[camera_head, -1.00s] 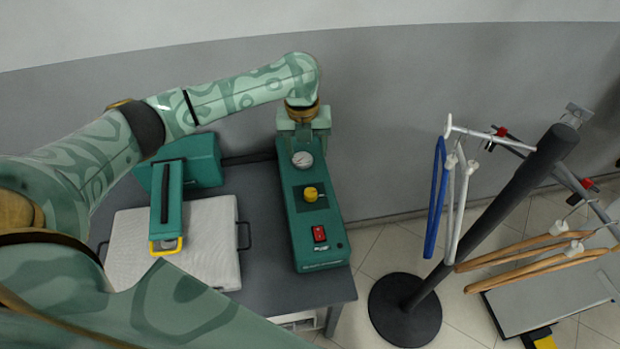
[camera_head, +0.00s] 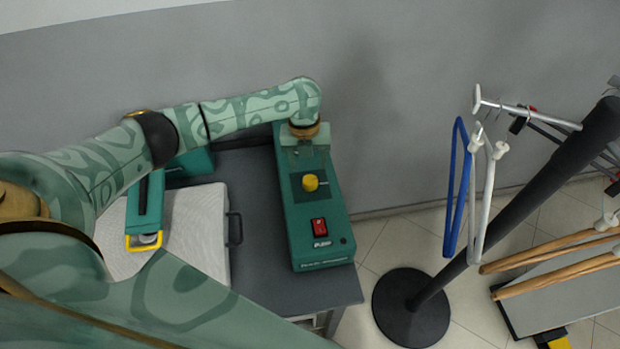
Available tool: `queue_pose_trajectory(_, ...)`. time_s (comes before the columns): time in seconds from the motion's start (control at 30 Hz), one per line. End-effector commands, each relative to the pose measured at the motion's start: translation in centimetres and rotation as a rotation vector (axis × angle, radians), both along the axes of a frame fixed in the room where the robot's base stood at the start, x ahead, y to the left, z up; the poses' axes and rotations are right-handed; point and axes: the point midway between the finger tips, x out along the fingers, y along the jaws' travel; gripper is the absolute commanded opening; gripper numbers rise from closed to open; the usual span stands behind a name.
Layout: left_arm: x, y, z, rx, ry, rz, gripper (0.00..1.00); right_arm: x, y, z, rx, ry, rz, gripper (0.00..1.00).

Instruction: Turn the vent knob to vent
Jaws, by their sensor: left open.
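The yellow vent knob (camera_head: 310,183) sits on a dark panel on top of the green machine box (camera_head: 319,250). A red switch (camera_head: 319,227) is on the same box, nearer to me. My left arm reaches in from the left, and my left gripper (camera_head: 306,153) points down over the far part of the box, just beyond the knob. It is open and apart from the knob in the picture. The gauge on the box is hidden behind the gripper. My right gripper is not in view.
The box stands on a grey table (camera_head: 265,262). A pale pressing board (camera_head: 200,228) and a green iron-like head with a yellow handle (camera_head: 146,242) lie left of it. A dark stand (camera_head: 411,308) with hangers (camera_head: 456,187) is to the right. A grey wall is behind.

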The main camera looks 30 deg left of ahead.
Motion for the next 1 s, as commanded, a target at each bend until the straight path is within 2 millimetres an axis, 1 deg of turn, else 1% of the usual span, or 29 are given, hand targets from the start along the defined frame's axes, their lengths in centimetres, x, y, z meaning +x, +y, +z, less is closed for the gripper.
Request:
queue_pose_trajectory(0.03,0.0,-0.1,-1.7,0.0,0.005,0.001,0.58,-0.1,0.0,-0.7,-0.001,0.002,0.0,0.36)
queue_pose_trajectory(0.1,0.0,-0.2,-3.1,0.0,0.003,0.001,0.58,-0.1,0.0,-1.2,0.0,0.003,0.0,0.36)
queue_pose_trajectory(0.2,0.1,-0.3,-4.8,0.0,0.002,0.0,0.58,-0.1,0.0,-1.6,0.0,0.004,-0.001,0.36)
queue_pose_trajectory(0.3,0.1,-0.3,-5.9,0.0,0.002,0.0,0.58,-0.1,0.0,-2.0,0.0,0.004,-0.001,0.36)
queue_pose_trajectory(0.43,0.1,-0.4,-6.6,0.0,0.0,-0.001,0.58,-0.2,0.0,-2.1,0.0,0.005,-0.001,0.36)
queue_pose_trajectory(0.7,0.2,-0.4,-6.6,0.0,0.0,-0.001,0.58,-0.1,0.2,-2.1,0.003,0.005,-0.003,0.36)
queue_pose_trajectory(0.77,0.2,-0.4,-6.6,0.0,0.0,-0.001,0.42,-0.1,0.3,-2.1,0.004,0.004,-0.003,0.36)
queue_pose_trajectory(0.8,0.2,-0.4,-6.6,0.0,0.0,-0.001,0.31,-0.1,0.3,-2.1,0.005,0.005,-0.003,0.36)
queue_pose_trajectory(0.87,0.2,-0.4,-6.6,0.0,0.0,-0.001,0.14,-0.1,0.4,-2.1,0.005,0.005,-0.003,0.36)
queue_pose_trajectory(1.0,0.2,-0.4,-6.6,0.0,0.0,0.0,0.14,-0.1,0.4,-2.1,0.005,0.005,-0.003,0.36)
